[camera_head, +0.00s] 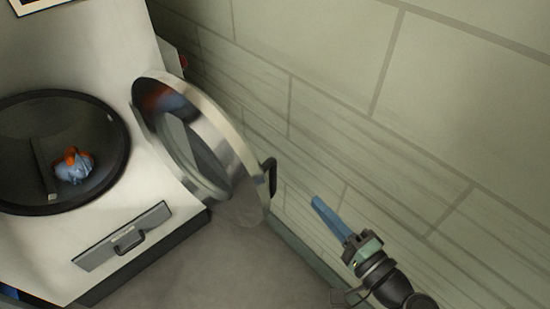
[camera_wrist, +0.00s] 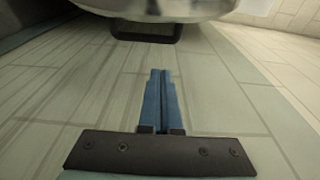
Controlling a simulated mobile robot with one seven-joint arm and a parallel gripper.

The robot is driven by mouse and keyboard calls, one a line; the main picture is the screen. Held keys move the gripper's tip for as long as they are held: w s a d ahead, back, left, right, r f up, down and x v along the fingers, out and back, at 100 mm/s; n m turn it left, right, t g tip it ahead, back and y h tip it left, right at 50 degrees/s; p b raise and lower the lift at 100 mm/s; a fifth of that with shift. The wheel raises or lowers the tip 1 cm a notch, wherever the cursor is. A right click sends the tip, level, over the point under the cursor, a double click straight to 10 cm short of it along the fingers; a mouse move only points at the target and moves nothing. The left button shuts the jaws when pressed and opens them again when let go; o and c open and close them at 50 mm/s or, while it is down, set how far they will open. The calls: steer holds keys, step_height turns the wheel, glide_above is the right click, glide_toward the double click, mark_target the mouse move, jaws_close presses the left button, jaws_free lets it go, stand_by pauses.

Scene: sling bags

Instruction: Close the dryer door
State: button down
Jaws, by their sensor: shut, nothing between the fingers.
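The dryer (camera_head: 150,190) stands at the left in the head view, with its round dark drum opening facing out. Its round metal door (camera_head: 240,195) is swung open to the right, towards the wall. A black handle (camera_head: 269,177) sits on the door's outer edge; it also shows at the top of the wrist view (camera_wrist: 146,38). My gripper (camera_head: 316,202) has blue fingers, shut and empty, to the right of the door and apart from the handle. In the wrist view the gripper (camera_wrist: 160,75) points towards the handle, with a gap between.
A blue and orange bundle (camera_head: 74,165) lies inside the drum. A lower panel with a small handle (camera_head: 128,240) is on the dryer's front. A tiled wall (camera_head: 400,110) runs close behind the door and my gripper. Grey floor (camera_head: 200,270) in front is clear.

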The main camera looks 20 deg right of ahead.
mark_target(274, 171)
steer(key=w+a, duration=0.1)
steer(key=w, duration=0.1)
steer(key=w+a, duration=0.1)
steer(key=w, duration=0.2)
steer(key=w+a, duration=0.2)
steer(key=w, duration=0.1)
steer(key=shift+r, duration=0.1)
steer(key=shift+s+a, duration=0.3)
steer(key=shift+a, duration=0.3)
steer(key=shift+a, duration=0.1)
